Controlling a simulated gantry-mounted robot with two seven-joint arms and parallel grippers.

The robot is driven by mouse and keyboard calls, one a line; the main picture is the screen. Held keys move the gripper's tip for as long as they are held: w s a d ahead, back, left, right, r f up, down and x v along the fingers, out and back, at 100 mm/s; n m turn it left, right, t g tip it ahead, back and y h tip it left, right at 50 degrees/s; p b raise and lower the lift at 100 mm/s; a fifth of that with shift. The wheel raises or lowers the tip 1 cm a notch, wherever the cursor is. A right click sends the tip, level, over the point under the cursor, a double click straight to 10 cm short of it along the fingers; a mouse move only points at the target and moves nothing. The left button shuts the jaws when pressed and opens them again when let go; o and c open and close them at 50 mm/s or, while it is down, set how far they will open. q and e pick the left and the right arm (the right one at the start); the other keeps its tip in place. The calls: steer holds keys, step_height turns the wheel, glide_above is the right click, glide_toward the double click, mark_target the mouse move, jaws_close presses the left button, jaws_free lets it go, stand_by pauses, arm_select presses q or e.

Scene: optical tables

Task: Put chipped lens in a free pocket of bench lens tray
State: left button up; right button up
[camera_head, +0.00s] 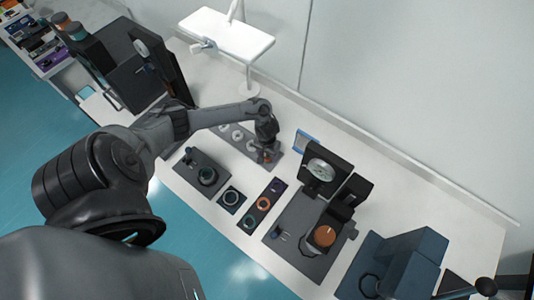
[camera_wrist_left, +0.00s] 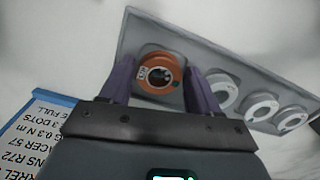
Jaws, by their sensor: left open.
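An orange-rimmed round lens (camera_wrist_left: 158,76) with a dark centre and a small white label sits at one end of a long grey lens tray (camera_wrist_left: 195,50). I cannot make out a chip on it. The tray (camera_head: 278,157) also shows in the head view, with the orange piece (camera_head: 266,157) at its near right end. The other tray places show several white rings (camera_wrist_left: 262,107) with grey centres. My left gripper (camera_wrist_left: 160,78) is open, with its purple fingers on either side of the orange lens; contact is unclear. It also shows above the tray end in the head view (camera_head: 267,149). My right gripper is not in view.
A dark strip with several coloured rings (camera_head: 263,204) and small dark plates (camera_head: 231,199) lie nearer the front. A dark instrument (camera_head: 319,172) stands to the right. A printed blue-edged card (camera_wrist_left: 48,125) lies beside the tray. A white lamp stand (camera_head: 250,104) is behind.

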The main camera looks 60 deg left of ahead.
mark_target(267, 156)
arm_select(q)
steer(key=shift+r, duration=0.1)
step_height(267, 156, up, 12)
steer(key=p, duration=0.2)
steer(key=shift+p, duration=0.35)
stand_by(0.3)
